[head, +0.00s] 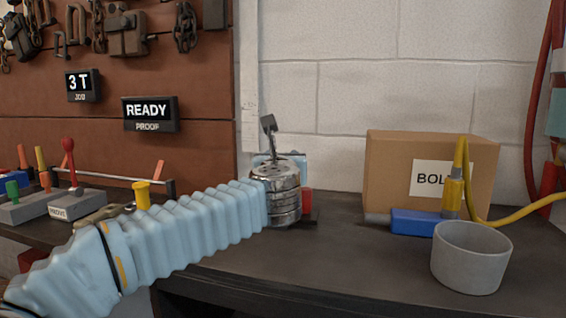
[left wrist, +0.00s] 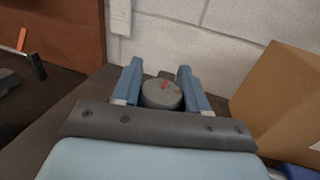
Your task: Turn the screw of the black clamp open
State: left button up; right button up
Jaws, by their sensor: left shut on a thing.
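I cannot tell surely whether this piece is the clamp's screw. In the head view my left arm reaches in from the left, and its metal wrist hides most of the held piece and any clamp there. Only a bit of the blue gripper (head: 299,161) shows behind the wrist. A black clamp cannot be made out clearly in either view. My right gripper is not in view.
A red piece (head: 307,202) stands just right of my wrist. A cardboard box (head: 385,170), a blue block (head: 415,222) and a grey cup (head: 470,262) are farther right. A grey switch box with red lever (head: 72,202) is at left. The front middle of the bench is clear.

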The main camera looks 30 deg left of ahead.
pick_arm(q)
jog(key=shift+a+n+g+y, duration=0.1)
jog(key=shift+n+g+y, duration=0.25)
jog(key=shift+y, duration=0.25)
jog(key=o, duration=1)
jog(key=shift+s, duration=0.1)
jog(key=b+v, duration=0.1)
jog(key=v, duration=1.2)
jog(key=shift+s+d+f+b, duration=0.1)
jog(key=shift+s+d+b, duration=0.15)
jog(key=shift+b, duration=0.15)
